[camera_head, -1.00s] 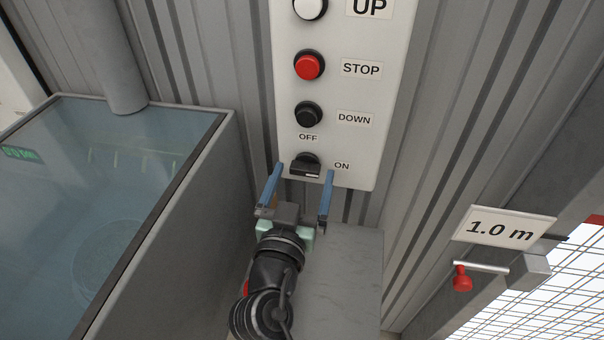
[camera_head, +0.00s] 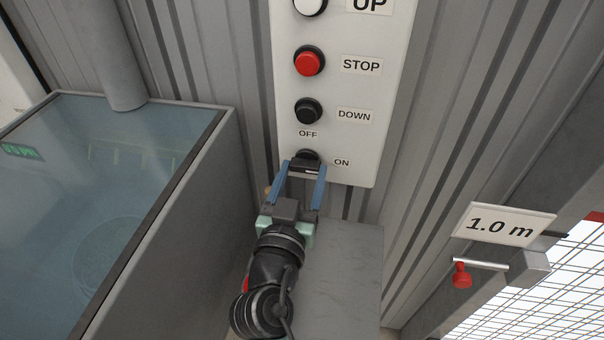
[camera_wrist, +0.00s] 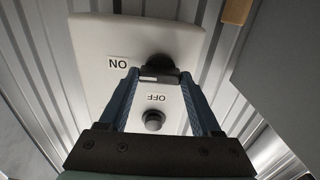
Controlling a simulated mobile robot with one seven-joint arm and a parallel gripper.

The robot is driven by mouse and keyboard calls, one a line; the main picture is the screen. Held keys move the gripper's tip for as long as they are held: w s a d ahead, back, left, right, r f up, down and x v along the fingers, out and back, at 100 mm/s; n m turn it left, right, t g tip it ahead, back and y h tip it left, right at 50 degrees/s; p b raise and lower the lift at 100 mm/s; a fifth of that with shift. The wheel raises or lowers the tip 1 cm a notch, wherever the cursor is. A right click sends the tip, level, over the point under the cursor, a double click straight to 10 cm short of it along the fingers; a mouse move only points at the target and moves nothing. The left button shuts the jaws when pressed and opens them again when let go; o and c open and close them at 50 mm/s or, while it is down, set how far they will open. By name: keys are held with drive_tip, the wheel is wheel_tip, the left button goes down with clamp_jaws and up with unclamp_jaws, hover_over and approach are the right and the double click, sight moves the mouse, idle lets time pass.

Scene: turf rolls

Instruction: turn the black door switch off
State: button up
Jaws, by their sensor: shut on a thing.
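The black door switch (camera_head: 305,165) is a rotary knob low on a white control panel (camera_head: 352,100). The OFF label is above it and the ON label to its right. Its white mark faces right, on the ON side. My gripper (camera_head: 304,170) reaches up from below with its blue fingers shut on the knob, one on each side. The wrist view also shows the knob (camera_wrist: 158,73) between the two fingertips, with the panel behind it. The fingers hide the knob's sides.
Above the switch sit a black DOWN button (camera_head: 308,111), a red STOP button (camera_head: 309,61) and a white button by UP. A glass-topped tank (camera_head: 100,200) stands left. A grey block (camera_head: 340,270) lies below. A red-knobbed lever (camera_head: 462,275) is at right.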

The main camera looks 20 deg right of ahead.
drive_tip(key=n, duration=0.4)
drive_tip(key=n+p, duration=0.1)
drive_tip(key=n, duration=0.3)
drive_tip(key=shift+n, duration=0.3)
drive_tip(key=n+p, duration=0.2)
drive_tip(key=n, duration=0.3)
drive_tip(key=shift+n+p, duration=0.6)
drive_tip(key=shift+n, duration=1.5)
drive_tip(key=o, duration=1.4)
